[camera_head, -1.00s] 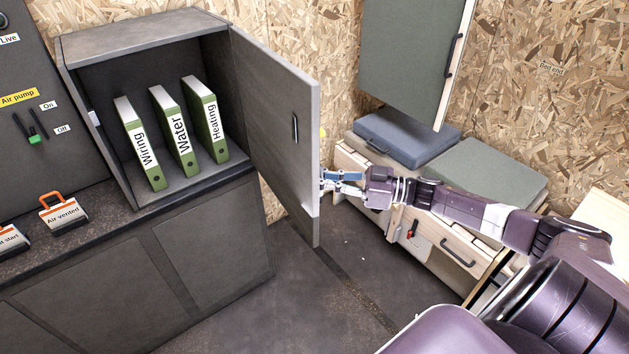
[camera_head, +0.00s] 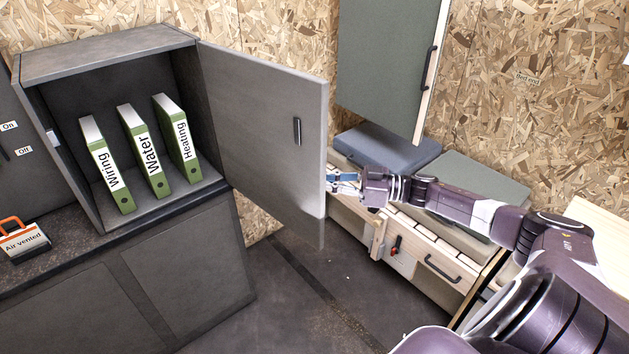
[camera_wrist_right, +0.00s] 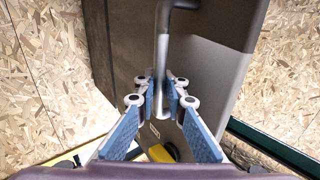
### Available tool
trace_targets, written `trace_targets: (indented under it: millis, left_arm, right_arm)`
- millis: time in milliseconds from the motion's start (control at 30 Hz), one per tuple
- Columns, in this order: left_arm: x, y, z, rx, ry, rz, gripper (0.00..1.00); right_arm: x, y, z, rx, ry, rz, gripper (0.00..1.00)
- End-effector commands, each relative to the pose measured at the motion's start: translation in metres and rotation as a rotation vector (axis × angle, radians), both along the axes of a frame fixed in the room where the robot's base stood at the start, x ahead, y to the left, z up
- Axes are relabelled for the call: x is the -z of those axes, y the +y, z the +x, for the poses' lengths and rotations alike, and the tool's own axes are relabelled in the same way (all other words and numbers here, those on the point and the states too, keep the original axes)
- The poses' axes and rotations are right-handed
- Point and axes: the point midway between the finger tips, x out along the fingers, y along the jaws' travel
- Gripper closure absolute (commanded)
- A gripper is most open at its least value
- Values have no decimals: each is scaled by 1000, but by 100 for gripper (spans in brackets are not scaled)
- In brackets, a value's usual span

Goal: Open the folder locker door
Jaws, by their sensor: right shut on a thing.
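The grey folder locker (camera_head: 105,52) stands on the dark counter, and its door (camera_head: 262,110) is swung wide open to the right. Three green and white folders stand inside: Wiring (camera_head: 106,170), Water (camera_head: 148,158) and Heating (camera_head: 180,142). A small dark handle (camera_head: 297,131) shows on the door face turned to me. My right gripper (camera_head: 343,181) is at the door's free edge, partly hidden behind it. In the right wrist view its blue fingers (camera_wrist_right: 161,98) are shut on a vertical grey door handle (camera_wrist_right: 163,50). My left gripper is not in view.
A green panel (camera_head: 385,60) with a black handle hangs beyond the door. Below it are a wooden drawer unit (camera_head: 410,235) and grey-blue cushions (camera_head: 388,148). An "Air vented" tag block (camera_head: 24,243) sits on the counter. The dark floor (camera_head: 300,310) before the cabinets is clear.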

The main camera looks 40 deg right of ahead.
Motion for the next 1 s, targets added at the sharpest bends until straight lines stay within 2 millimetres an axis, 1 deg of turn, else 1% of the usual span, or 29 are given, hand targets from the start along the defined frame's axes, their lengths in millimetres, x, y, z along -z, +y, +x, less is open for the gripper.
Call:
trace_targets:
  millis: [33,167,200,367,467,567,667,1000]
  left_arm:
    - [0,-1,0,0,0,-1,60]
    - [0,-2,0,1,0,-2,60]
    - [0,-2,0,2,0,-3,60]
    - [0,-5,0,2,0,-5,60]
    - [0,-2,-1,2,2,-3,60]
    - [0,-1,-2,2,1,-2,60]
    - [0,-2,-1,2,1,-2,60]
    - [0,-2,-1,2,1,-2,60]
  right_arm:
    - [7,0,-3,-1,14,-6,90]
    - [6,0,-2,-1,10,-5,76]
    - [5,0,-2,-1,9,-5,74]
    - [3,0,-1,-1,6,-3,74]
    - [3,-1,-1,0,4,-3,74]
    - [3,-4,-5,1,6,-3,74]
    - [3,-13,-14,1,7,-4,74]
    - [5,-59,-64,3,11,-5,74]
